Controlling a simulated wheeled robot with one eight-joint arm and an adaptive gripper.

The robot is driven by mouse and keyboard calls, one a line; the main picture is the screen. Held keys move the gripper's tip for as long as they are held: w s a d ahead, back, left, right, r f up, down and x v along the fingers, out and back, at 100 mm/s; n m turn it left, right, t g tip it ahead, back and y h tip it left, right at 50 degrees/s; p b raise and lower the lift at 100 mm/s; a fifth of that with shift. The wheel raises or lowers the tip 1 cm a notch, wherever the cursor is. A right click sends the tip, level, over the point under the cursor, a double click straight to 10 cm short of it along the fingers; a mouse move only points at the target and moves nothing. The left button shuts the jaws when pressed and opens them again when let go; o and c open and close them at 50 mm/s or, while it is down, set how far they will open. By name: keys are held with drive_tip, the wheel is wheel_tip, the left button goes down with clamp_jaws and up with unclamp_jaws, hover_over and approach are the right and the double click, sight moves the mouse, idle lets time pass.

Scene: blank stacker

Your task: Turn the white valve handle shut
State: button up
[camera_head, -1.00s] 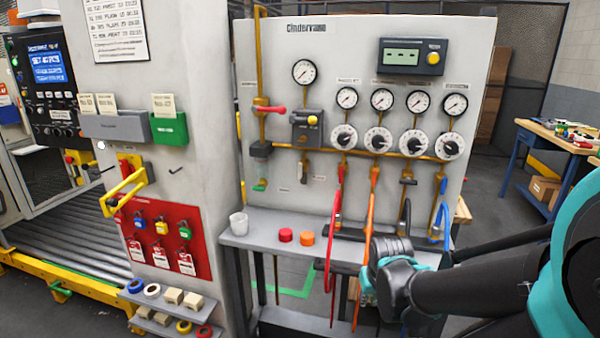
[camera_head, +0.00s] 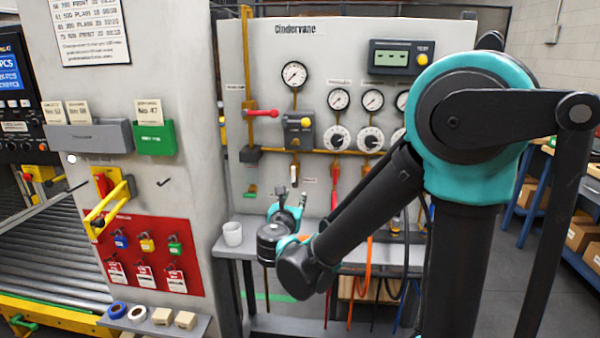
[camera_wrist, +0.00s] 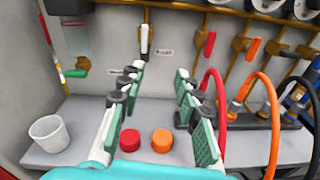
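The white valve handle (camera_wrist: 144,38) points straight down from a brass fitting on the grey panel, at the upper middle of the wrist view. It shows small in the head view (camera_head: 293,174), below a dark box with a yellow knob. My gripper (camera_wrist: 158,76) is open and empty, its two green-padded fingers spread apart. The handle shows beyond the gap, above the fingertips and nearer the left one. In the head view my gripper (camera_head: 290,207) is in front of the panel, below the handle, and its fingers are partly hidden by my wrist.
A grey shelf (camera_wrist: 88,112) under the panel holds a white cup (camera_wrist: 49,134), a red cap (camera_wrist: 130,139) and an orange cap (camera_wrist: 162,140). A green handle (camera_wrist: 76,72) is left. A red handle (camera_wrist: 210,44) and red and orange hoses are right.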

drive_tip(key=a+r+n, duration=0.1)
drive_tip(key=a+n, duration=0.1)
drive_tip(key=a, duration=0.1)
approach(293, 170)
drive_tip(key=shift+t, duration=0.4)
drive_tip(key=w, duration=0.9)
drive_tip(key=shift+w+d+f, duration=0.1)
drive_tip(key=shift+d+f, duration=0.25)
drive_tip(key=shift+f, duration=0.05)
drive_tip(key=shift+c, duration=0.6)
clamp_jaws()
